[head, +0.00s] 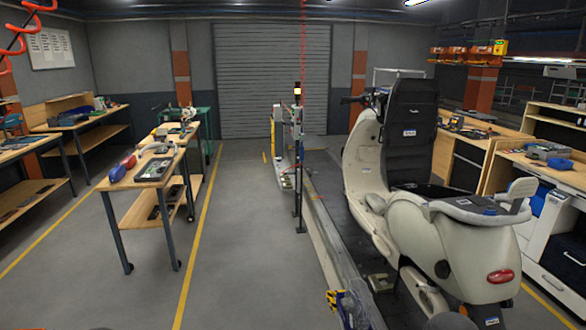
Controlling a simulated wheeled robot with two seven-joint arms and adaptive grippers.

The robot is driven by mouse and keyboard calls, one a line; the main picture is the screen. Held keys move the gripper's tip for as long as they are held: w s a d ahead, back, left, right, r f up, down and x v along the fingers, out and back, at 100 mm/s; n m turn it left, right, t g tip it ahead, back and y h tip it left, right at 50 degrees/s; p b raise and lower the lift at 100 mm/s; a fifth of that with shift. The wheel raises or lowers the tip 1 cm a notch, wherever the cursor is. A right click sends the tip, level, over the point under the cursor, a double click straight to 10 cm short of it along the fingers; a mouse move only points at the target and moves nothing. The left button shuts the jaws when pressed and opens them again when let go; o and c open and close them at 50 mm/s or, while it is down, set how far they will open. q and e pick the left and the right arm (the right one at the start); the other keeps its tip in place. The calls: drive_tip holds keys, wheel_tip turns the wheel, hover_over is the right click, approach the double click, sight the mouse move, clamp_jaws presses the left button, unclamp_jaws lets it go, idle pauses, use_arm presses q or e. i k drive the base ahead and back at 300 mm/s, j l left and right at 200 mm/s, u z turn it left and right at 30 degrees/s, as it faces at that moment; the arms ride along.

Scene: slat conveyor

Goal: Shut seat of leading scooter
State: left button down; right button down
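A cream scooter (372,160) stands on the right, its rear with a red tail light (500,276) towards me. Its black seat (409,130) is raised, standing nearly upright behind the handlebar (354,99), with its underside facing me. The dark seat opening (440,194) below it is uncovered. Neither of my grippers shows in the head view. No second scooter is clearly visible.
A conveyor edge rail (322,240) runs along the scooter's left. A purple and yellow fixture (345,303) is at the bottom. A tool table (148,172) stands left. Open floor (245,240) lies between.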

sight(408, 134)
drive_tip(key=i+z, duration=0.45)
drive_tip(key=i+j+z, duration=0.1)
drive_tip(key=i+z, duration=0.3)
drive_tip(key=i, duration=0.3)
drive_tip(key=i+j+z, duration=0.1)
drive_tip(key=z, duration=0.3)
drive_tip(key=i+j+z, duration=0.15)
drive_tip(key=z, duration=0.2)
drive_tip(key=i+j+z, duration=0.1)
drive_tip(key=z, duration=0.3)
